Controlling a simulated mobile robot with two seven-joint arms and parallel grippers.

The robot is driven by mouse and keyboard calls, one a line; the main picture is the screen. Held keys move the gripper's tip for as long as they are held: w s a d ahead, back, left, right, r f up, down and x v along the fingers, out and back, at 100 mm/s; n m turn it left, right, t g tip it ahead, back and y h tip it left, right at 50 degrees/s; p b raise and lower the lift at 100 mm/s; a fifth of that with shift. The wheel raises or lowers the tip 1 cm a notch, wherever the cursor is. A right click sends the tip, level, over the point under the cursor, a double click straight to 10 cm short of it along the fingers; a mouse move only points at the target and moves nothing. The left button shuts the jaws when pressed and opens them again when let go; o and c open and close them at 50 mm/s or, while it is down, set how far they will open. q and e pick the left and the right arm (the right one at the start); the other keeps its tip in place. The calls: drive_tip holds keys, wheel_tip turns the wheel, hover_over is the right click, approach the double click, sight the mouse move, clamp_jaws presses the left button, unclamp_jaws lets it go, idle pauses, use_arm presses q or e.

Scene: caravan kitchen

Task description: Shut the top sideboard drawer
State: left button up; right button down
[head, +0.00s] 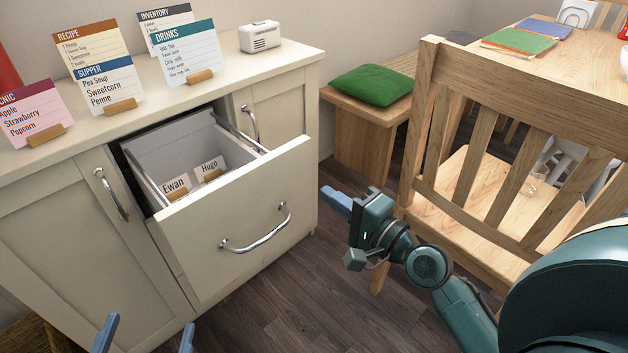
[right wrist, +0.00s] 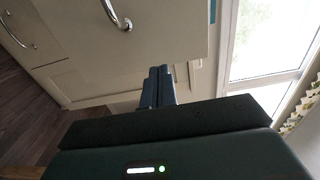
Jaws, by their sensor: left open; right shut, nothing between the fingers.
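The top sideboard drawer (head: 240,215) is pulled well out of the cream sideboard (head: 60,215) in the head view. Its front carries a curved metal handle (head: 256,232), and name cards reading Ewan (head: 175,186) and Hugo (head: 209,167) stand inside. My right gripper (head: 330,197) is shut and empty, apart from the drawer front, to its right. In the right wrist view its fingers (right wrist: 157,85) are together, with the handle (right wrist: 117,14) beyond them. My left gripper (head: 145,338) is open at the bottom edge, below the drawer; only its fingertips show.
Menu cards (head: 97,70) and a small white radio (head: 260,36) stand on the sideboard top. A wooden chair (head: 500,150) is close to my right arm. A bench with a green cushion (head: 371,86) is behind. The floor (head: 300,290) before the drawer is clear.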

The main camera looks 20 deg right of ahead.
sight(302, 177)
drive_tip(key=x, duration=0.4)
drive_tip(key=shift+w+a, duration=0.2)
drive_tip(key=shift+w, duration=0.35)
